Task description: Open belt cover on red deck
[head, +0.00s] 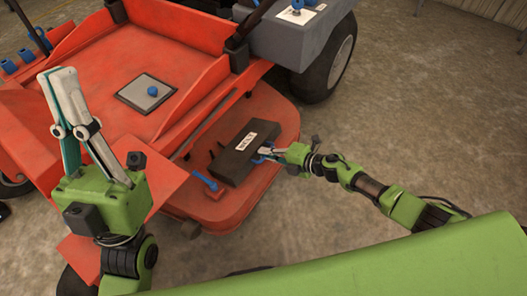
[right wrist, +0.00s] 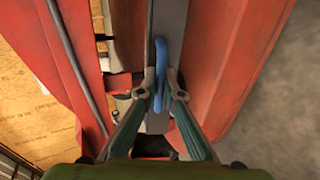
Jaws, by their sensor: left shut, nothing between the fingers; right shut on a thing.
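The belt cover (head: 240,160) is a dark grey plate with a white label, on the red deck (head: 285,125) in the head view. A blue handle (right wrist: 161,62) is on the cover; in the right wrist view the cover (right wrist: 172,20) shows as a narrow grey strip. My right gripper (head: 265,152) is shut on the blue handle, with its fingers on both sides of it in the wrist view. How far the cover is raised is hard to tell. My left gripper (head: 57,72) is shut and empty, pointing up, away from the cover.
A blue latch-like part (head: 207,182) sits on the deck left of the cover. A square plate with a blue knob (head: 152,91) lies on the red floor pan. A black wheel (head: 325,65) stands behind the deck. Bare ground lies to the right.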

